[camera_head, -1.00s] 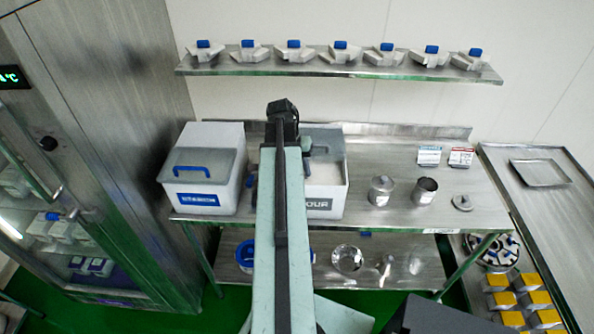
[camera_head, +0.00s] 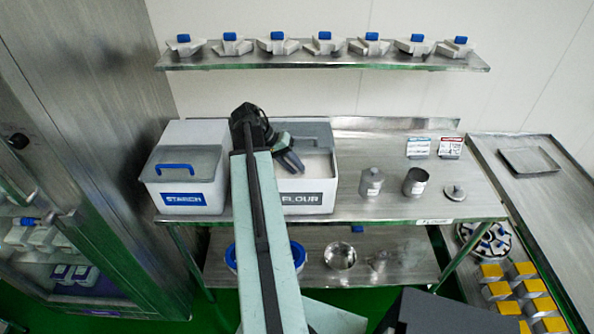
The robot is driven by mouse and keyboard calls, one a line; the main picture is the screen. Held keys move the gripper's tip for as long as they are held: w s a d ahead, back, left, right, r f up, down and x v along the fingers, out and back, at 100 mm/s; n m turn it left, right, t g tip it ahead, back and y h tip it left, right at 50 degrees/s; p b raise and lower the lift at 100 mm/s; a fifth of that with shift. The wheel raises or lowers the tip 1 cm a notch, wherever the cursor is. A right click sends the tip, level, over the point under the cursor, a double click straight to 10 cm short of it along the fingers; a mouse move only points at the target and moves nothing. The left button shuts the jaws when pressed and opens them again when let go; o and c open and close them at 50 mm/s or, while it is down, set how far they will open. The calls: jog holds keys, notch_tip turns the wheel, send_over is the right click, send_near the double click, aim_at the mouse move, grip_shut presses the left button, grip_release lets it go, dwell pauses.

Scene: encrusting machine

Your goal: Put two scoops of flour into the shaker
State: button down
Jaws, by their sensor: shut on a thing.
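The flour bin (camera_head: 327,193) is a white box labelled FLOUR on the steel table, with pale flour (camera_head: 318,167) showing inside. My gripper (camera_head: 293,163) is over the left part of this bin, pointing down and to the right. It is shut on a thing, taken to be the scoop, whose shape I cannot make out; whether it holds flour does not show. An open metal shaker can (camera_head: 414,187) stands to the right of the bin. A closed metal can (camera_head: 371,184) stands between them, and a loose round lid (camera_head: 455,193) lies to the right of the open can.
The starch bin (camera_head: 185,200) with its blue-handled lid stands left of the flour bin. Two small cards (camera_head: 418,147) stand behind the cans. A wall shelf (camera_head: 330,61) holds several blue-topped parts. A side table with a tray (camera_head: 528,161) is at the right.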

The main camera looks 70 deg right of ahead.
jog(key=shift+w+a+f+g+h+b, duration=0.1)
jog(key=shift+w+f+g+h+b, duration=0.2)
jog(key=shift+g+b, duration=0.3)
jog(key=w+a+r+g+h+p, duration=0.1)
jog(key=w+r+g+p, duration=0.1)
jog(key=r, duration=0.4)
jog(key=w+r+g+p, duration=0.2)
jog(key=r, duration=0.4)
jog(key=shift+w+a+r+g+h, duration=0.2)
jog(key=shift+a+g+h, duration=0.1)
jog(key=shift+a+h, duration=0.1)
